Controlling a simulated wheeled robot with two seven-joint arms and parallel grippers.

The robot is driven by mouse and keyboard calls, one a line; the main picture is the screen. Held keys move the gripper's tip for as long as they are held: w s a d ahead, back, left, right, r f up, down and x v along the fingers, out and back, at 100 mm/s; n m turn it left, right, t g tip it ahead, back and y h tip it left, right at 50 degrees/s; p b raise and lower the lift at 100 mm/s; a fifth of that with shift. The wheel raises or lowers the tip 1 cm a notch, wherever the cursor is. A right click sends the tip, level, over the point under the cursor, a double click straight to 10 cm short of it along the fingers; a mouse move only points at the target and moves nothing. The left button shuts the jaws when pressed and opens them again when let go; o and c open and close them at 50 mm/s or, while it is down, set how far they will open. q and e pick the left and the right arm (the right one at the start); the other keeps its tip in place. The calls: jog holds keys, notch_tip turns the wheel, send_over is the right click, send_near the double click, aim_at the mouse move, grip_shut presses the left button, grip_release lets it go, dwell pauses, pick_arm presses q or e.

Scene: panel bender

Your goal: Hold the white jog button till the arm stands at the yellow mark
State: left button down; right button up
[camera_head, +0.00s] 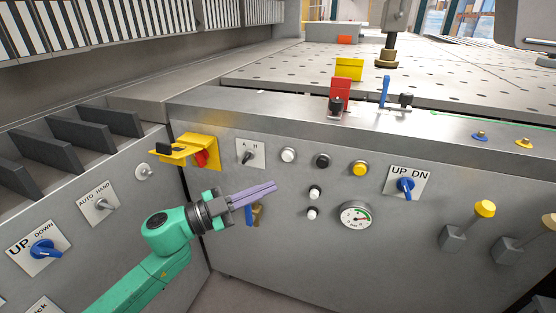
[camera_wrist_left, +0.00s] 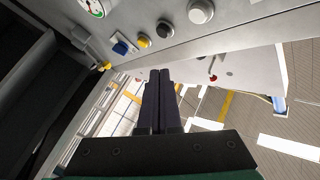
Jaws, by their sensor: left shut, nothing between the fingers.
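The white button (camera_head: 289,155) sits on the grey front panel, left of a black button (camera_head: 322,160) and a yellow button (camera_head: 360,168). In the left wrist view the white button (camera_wrist_left: 200,12) is at the top edge, beside the black one (camera_wrist_left: 165,28). My left gripper (camera_head: 274,187) is shut and empty, its fingers pointing right, below and left of the white button and apart from it. A yellow block (camera_head: 349,69) stands on the table behind a red block (camera_head: 340,93); I cannot tell which piece is the arm or the mark. My right gripper is not in view.
Two small knobs (camera_head: 314,192) and a gauge (camera_head: 356,215) sit below the buttons. A yellow bracket with a red part (camera_head: 200,157) juts out at the left. A blue UP/DN switch (camera_head: 405,186) and yellow-topped levers (camera_head: 484,209) are to the right.

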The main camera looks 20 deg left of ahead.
aim_at(287, 156)
pick_arm(q)
jog(key=shift+w+d+b, duration=0.15)
jog(key=shift+w+b, duration=0.25)
jog(key=shift+w, duration=1.85)
jog(key=shift+w+d+b, duration=0.15)
jog(key=shift+w+b, duration=0.2)
jog(key=shift+w, duration=1.85)
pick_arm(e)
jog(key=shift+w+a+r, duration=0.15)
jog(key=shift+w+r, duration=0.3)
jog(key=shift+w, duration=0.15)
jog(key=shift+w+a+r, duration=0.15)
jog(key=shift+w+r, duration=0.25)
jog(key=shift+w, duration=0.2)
pick_arm(q)
jog(key=shift+w, duration=0.1)
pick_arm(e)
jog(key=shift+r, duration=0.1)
pick_arm(q)
jog(key=shift+w, duration=0.35)
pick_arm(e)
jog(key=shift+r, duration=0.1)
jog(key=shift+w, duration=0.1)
